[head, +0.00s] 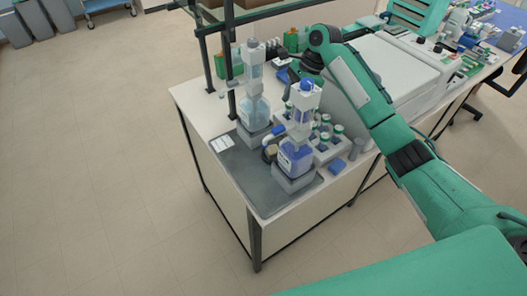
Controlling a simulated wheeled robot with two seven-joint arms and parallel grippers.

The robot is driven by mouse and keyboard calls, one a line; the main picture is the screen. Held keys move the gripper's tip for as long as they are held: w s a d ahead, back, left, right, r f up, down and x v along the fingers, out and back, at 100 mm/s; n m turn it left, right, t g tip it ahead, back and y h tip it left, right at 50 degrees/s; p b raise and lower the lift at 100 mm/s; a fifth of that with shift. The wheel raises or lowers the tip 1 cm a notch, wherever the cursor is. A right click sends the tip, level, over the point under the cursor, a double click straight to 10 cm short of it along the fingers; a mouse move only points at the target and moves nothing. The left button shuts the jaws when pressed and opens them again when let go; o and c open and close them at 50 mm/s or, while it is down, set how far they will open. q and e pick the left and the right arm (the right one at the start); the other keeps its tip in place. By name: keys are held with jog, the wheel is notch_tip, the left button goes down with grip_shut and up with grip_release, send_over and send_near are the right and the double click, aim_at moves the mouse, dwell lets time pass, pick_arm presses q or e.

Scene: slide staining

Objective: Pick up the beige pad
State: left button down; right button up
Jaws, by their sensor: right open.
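A small beige block that looks like the beige pad (271,149) is on the grey tray (238,170), partly hidden behind the bottle of blue-violet liquid (294,158). Dark parts lie close around it, too small to make out. My right arm reaches in from the right over the bench. Its gripper (294,76) is open, mostly hidden behind the top of the front dispenser, and apart from the pad. My left gripper is out of view.
A second dispenser bottle with pale liquid (256,112) stands behind on the tray, near a white label card (221,143). A rack of capped vials (328,140) is to the right. A large white machine (395,75) fills the back. The tray's front left is clear.

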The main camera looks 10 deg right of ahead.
jog(key=f, duration=0.2)
jog(key=b, duration=0.6)
send_near(274, 149)
jog(key=p+x, duration=0.1)
jog(key=x, duration=0.3)
jog(key=shift+a, duration=0.2)
jog(key=p+x, duration=0.2)
jog(key=x, duration=0.2)
jog(key=shift+d+f, duration=0.1)
jog(key=shift+d, duration=0.05)
jog(key=shift+a+f, duration=0.2)
jog(key=shift+f, duration=0.35)
jog(key=c, duration=0.7)
jog(key=shift+r, duration=0.1)
jog(key=shift+r+b, duration=1.55)
jog(key=shift+r, duration=8.4)
